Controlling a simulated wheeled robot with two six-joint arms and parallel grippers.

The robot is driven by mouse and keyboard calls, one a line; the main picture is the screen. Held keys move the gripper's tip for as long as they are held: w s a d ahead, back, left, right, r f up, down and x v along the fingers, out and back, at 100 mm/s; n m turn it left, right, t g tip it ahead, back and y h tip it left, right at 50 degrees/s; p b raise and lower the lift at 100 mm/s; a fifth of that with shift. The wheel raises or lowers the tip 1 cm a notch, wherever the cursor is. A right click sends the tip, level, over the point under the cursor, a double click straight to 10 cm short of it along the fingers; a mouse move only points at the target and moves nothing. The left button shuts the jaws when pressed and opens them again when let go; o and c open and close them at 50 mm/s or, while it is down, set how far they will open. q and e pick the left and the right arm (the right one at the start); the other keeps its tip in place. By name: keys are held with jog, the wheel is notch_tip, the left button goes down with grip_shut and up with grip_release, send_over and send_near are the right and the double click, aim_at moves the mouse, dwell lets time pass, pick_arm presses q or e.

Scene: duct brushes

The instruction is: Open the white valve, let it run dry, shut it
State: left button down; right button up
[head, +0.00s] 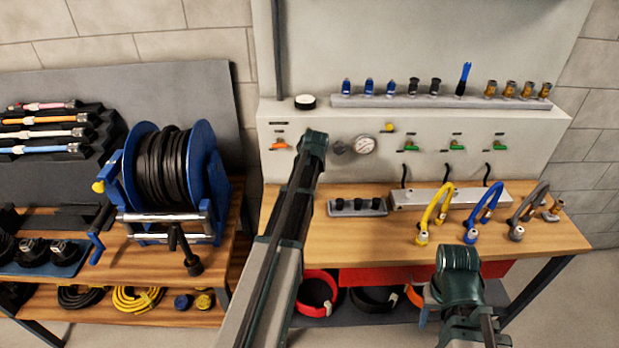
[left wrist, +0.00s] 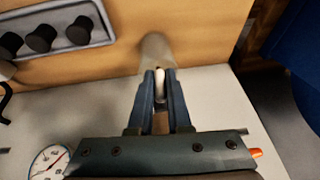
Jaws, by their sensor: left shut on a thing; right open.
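The white valve's handle (left wrist: 160,86) shows as a pale strip between the two fingers of my left gripper (left wrist: 160,76) in the left wrist view. The gripper is shut on it. A grey rounded piece (left wrist: 156,48) shows just beyond the fingertips. In the head view my left gripper (head: 314,142) is at the wall panel, left of the pressure gauge (head: 364,145), and hides the white valve. The gauge also shows in the left wrist view (left wrist: 50,162). My right gripper (head: 459,260) is open, in front of the bench edge, apart from the hoses; its fingertips are hard to make out.
An orange-handled valve (head: 280,144) is left of my left gripper; green-handled valves (head: 410,146) are to the right. A blue hose reel (head: 168,175) stands at left. Yellow, blue and grey hoses (head: 486,210) stand on the wooden bench (head: 375,232). Its front middle is clear.

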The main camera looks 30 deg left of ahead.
pick_arm(q)
jog(key=shift+s, duration=0.1)
dwell(0.3)
jog(key=c, duration=0.9)
grip_release()
jog(key=shift+o, duration=0.2)
jog(key=shift+r, duration=0.1)
jog(key=p+v, duration=1.3)
jog(key=shift+s+r, duration=0.2)
jog(key=shift+r, duration=0.05)
